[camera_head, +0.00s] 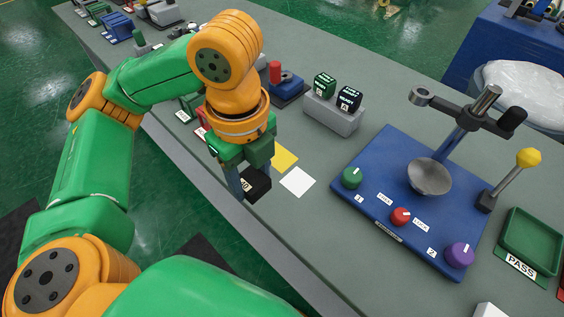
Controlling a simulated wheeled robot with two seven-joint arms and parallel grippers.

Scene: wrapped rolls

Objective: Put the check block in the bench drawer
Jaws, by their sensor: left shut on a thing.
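A black block (257,186) with white lettering on one face is between the fingers of my left gripper (246,182). The gripper is shut on it, close to the front edge of the bench, beside a white square. The fingers and wrist hide part of the block, and I cannot tell whether it touches the bench top. I cannot make out an open bench drawer in this view. My right gripper is not in view.
Yellow (284,158) and white (298,181) squares lie on the bench (340,150). A grey stand (333,113) holds a green block and a dark block. A blue fixture (405,205) with knobs, a bowl and a lever stands right, near a green PASS tray (531,242).

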